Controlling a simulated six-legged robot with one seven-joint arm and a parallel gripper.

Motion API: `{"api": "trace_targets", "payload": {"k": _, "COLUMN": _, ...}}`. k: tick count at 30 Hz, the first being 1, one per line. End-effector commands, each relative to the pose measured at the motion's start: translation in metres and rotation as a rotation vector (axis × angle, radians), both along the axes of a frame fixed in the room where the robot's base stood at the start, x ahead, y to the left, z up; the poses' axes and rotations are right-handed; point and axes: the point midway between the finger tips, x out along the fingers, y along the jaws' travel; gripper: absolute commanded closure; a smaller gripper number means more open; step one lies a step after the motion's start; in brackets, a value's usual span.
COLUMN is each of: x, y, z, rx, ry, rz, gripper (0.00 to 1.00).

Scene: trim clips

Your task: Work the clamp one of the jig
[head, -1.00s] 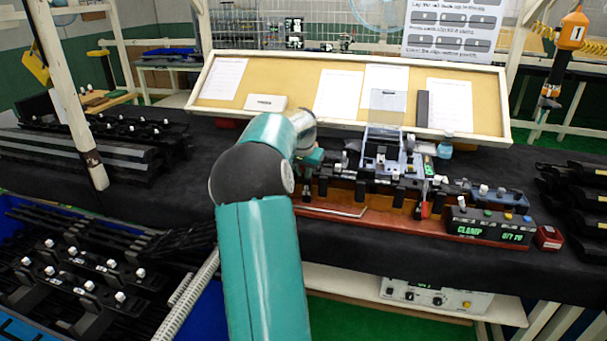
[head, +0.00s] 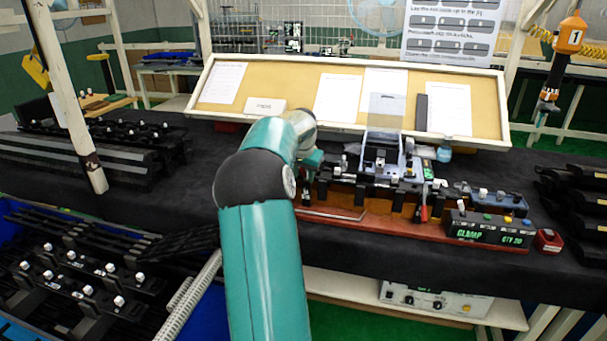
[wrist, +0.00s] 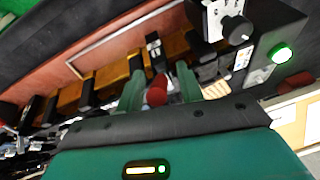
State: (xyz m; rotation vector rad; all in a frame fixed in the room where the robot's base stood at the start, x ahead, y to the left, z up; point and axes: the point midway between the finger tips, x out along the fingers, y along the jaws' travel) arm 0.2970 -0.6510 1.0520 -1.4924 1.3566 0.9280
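The jig (head: 385,190) is a row of black and orange-brown blocks on a red base (head: 400,222) on the dark bench. A red-handled clamp (head: 424,213) stands at its right part. My gripper (head: 309,165) is at the jig's left end, partly hidden by my teal arm. In the wrist view my gripper (wrist: 160,90) has its two green fingers apart. A red clamp handle (wrist: 157,91) shows between them, with a gap visible on at least one side. Contact cannot be told. The clamp's lower part is mostly hidden.
A display box (head: 488,228) reads CLAMP and QTY 20, with a small red box (head: 548,241) beside it. A dark housing with a lit green button (wrist: 282,54) is close to my gripper. A tilted board (head: 285,98) stands behind. Black trim parts (head: 80,275) fill a blue bin at left.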

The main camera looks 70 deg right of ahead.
Motion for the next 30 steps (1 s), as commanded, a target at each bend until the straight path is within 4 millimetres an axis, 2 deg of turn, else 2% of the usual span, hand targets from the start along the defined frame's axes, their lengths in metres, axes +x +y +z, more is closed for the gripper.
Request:
{"api": "trace_targets", "payload": {"k": 4, "x": -0.001, "y": 0.002, "z": 0.008, "rx": -0.001, "ry": -0.001, "rz": 0.0, "gripper": 0.63}}
{"api": "trace_targets", "payload": {"k": 7, "x": -0.003, "y": 0.007, "z": 0.021, "rx": -0.002, "ry": -0.001, "rz": 0.001, "gripper": 0.63}}
{"api": "trace_targets", "payload": {"k": 21, "x": -0.014, "y": 0.039, "z": 0.112, "rx": -0.002, "ry": -0.001, "rz": 0.001, "gripper": 0.63}}
{"api": "trace_targets", "payload": {"k": 25, "x": -0.016, "y": 0.043, "z": 0.125, "rx": -0.001, "ry": 0.0, "rz": 0.0, "gripper": 0.63}}
{"api": "trace_targets", "payload": {"k": 30, "x": -0.017, "y": 0.045, "z": 0.13, "rx": 0.0, "ry": 0.0, "rz": 0.0, "gripper": 0.63}}
